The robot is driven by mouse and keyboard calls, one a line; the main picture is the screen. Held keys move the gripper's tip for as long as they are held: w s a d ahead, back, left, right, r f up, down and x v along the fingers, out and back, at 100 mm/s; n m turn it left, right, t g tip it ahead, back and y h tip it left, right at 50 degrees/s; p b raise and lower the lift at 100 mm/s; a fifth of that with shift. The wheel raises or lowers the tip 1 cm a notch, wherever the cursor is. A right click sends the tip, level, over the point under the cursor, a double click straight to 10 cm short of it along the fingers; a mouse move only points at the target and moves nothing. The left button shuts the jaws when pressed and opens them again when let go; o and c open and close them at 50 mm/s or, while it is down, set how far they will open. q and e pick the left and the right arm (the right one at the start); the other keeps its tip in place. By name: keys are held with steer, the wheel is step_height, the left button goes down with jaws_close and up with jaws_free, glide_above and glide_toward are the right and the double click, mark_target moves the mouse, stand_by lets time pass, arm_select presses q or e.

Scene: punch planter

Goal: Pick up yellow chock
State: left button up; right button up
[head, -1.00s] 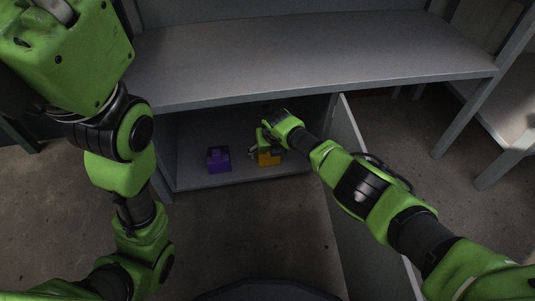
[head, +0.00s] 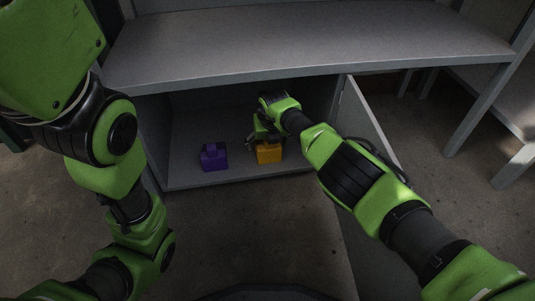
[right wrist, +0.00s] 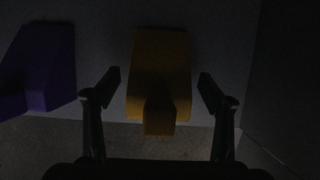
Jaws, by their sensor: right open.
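The yellow chock (head: 269,154) sits on the floor of the open cabinet compartment, near its front edge. In the right wrist view the yellow chock (right wrist: 160,75) lies between the two spread fingers, with a gap on each side. My right gripper (head: 256,140) is open at the chock, and its fingers (right wrist: 160,92) show clearly in the right wrist view. My left arm hangs at the left of the head view, and its gripper is out of sight.
A purple chock (head: 214,157) stands left of the yellow one, also in the right wrist view (right wrist: 48,65). The cabinet's tabletop (head: 300,50) overhangs the compartment. An open door (head: 365,125) stands on the right side.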

steer(key=shift+f, duration=0.15)
steer(key=shift+w, duration=0.1)
steer(key=c, duration=1.4)
